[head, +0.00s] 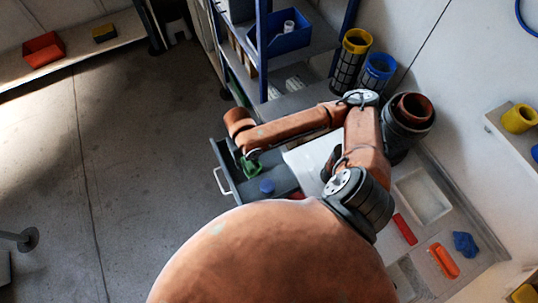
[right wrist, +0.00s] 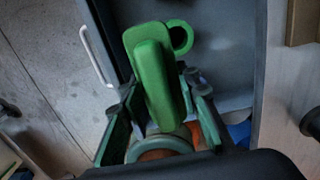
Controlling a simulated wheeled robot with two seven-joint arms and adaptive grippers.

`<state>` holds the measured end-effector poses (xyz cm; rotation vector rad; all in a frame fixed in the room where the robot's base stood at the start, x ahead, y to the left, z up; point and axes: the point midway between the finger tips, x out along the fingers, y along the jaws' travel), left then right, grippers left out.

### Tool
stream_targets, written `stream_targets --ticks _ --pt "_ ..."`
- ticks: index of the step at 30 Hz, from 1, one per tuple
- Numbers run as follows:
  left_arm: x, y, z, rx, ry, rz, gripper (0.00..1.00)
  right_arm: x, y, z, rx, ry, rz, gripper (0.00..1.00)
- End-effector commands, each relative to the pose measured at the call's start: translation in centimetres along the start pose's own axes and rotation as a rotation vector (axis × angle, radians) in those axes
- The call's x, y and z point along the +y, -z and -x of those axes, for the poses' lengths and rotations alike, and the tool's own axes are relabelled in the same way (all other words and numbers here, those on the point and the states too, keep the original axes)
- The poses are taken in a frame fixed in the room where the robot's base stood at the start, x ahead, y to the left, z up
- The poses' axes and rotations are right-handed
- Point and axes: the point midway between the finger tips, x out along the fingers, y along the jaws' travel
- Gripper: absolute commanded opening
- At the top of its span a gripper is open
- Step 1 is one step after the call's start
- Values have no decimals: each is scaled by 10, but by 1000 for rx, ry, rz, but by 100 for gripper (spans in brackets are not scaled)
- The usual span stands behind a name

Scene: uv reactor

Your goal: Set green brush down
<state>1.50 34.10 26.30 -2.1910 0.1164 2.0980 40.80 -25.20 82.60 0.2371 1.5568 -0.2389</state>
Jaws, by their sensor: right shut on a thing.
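The green brush (right wrist: 150,70) is in the jaws of my right gripper (right wrist: 160,108), with a ring-shaped green end beyond the fingers. In the head view the green brush (head: 251,167) shows as a small green patch below my right gripper (head: 248,158), over the open drawer (head: 285,172). The right wrist view shows the brush over the dark drawer floor (right wrist: 222,45). I cannot tell whether the brush touches the drawer. My left gripper is not in view.
A blue round thing (head: 267,187) lies in the drawer near the brush. The drawer has a white handle (head: 222,182) at its front.

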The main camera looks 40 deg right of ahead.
Motion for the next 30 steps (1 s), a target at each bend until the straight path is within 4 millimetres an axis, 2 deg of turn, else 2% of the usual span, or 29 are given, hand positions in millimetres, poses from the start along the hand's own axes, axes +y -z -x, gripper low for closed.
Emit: stream_targets --ticks 9,13,18,26,30 --pt "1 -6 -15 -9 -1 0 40 -60 -46 -36 3 4 -9 4" --pt "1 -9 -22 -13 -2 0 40 -76 -59 -60 4 3 -7 4" --pt "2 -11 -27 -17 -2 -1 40 -88 -70 -80 3 1 -5 4" --pt "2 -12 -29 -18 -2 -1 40 -93 -75 -86 0 0 -4 4" --pt "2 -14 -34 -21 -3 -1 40 -99 -78 -103 4 0 -5 4"
